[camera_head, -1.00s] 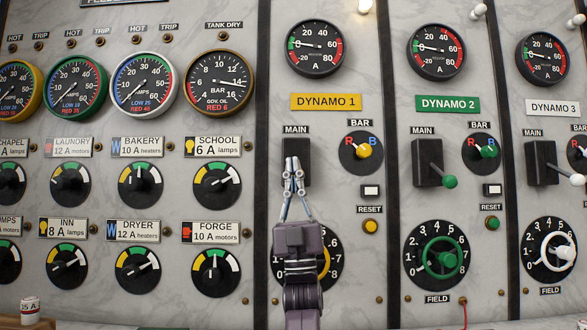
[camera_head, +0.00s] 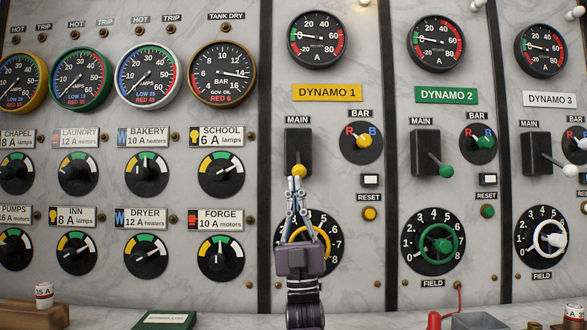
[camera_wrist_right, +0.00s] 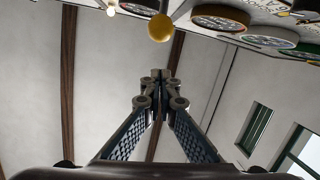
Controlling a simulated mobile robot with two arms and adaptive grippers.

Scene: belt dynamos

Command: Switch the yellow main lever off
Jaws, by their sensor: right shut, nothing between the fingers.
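The yellow main lever's round knob (camera_head: 299,171) shows at the lower end of its black MAIN switch box (camera_head: 298,146), under the yellow DYNAMO 1 label (camera_head: 327,93). Its knob sits at about the same height as the green and white lever knobs. My right gripper (camera_head: 295,180) is shut and empty, its tips pointing up just below the knob. In the right wrist view the yellow knob (camera_wrist_right: 161,28) is beyond the closed fingertips (camera_wrist_right: 159,75), with a gap in the picture. Whether they touch is not clear from the head view. My left gripper is not in view.
A green-knobbed lever (camera_head: 446,171) and a white-knobbed lever (camera_head: 578,145) stand to the right. The yellow field wheel (camera_head: 323,240) is partly behind my right gripper. A yellow reset button (camera_head: 369,213) is beside it. A shelf with small items runs along the bottom.

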